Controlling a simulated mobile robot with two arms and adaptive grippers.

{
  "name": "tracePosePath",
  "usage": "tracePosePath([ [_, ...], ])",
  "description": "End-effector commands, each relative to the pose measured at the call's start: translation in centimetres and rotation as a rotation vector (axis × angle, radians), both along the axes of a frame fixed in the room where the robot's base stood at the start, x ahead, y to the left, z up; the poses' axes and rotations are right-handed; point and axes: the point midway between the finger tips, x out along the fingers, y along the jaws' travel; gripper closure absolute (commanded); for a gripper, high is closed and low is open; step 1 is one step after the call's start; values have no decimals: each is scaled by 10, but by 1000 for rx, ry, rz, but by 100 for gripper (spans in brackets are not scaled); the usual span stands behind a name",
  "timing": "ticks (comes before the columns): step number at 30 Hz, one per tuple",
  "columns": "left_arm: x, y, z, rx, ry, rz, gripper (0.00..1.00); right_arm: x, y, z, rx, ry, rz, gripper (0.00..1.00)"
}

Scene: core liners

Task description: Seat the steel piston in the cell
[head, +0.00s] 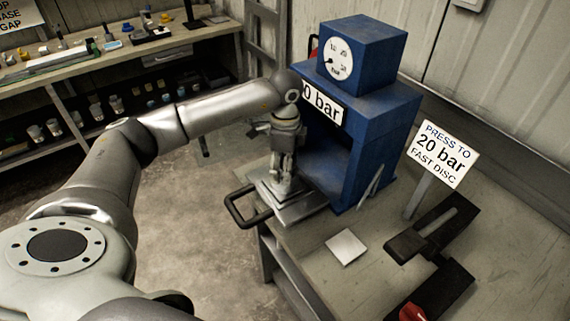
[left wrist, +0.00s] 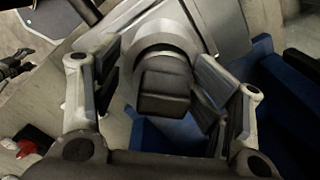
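My left gripper (head: 283,178) reaches down over the sliding steel plate (head: 300,211) at the front of the blue press (head: 362,150). In the left wrist view, a round steel part with a dark square top, which looks like the piston (left wrist: 165,88), is between its two fingers (left wrist: 160,100). The fingers stand on either side with what looks like a gap, so the gripper appears open. The cell is mostly hidden behind the gripper and piston, and I cannot tell how deep the piston sits.
The press carries a dial gauge (head: 341,58), and a black handle (head: 246,207) sticks out from its plate. A sign (head: 440,153) reads "Press to 20 bar, fast disc". A pale square (head: 345,247) and a black slotted fixture (head: 437,232) lie on the bench.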

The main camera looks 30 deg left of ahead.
Motion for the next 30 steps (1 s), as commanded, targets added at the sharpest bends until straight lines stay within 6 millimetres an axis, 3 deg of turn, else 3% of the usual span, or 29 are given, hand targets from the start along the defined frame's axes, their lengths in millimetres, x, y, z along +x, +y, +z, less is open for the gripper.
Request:
tracePosePath([
  [2, 1, 0, 14, 0, -3, 0, 36, 0, 0, 10, 0, 0, 0, 34],
  [6, 3, 0, 39, 0, -11, 1, 36, 0, -1, -10, -1, 0, 1, 34],
  [16, 3, 0, 112, 0, -11, 2, 36, 0, -1, -27, -1, 0, 1, 34],
  [22, 2, 1, 128, 0, -9, 2, 36, 0, -1, -28, -1, 0, 1, 34],
  [30, 2, 0, 131, 0, -9, 2, 36, 0, -1, -28, -1, 1, 1, 34],
])
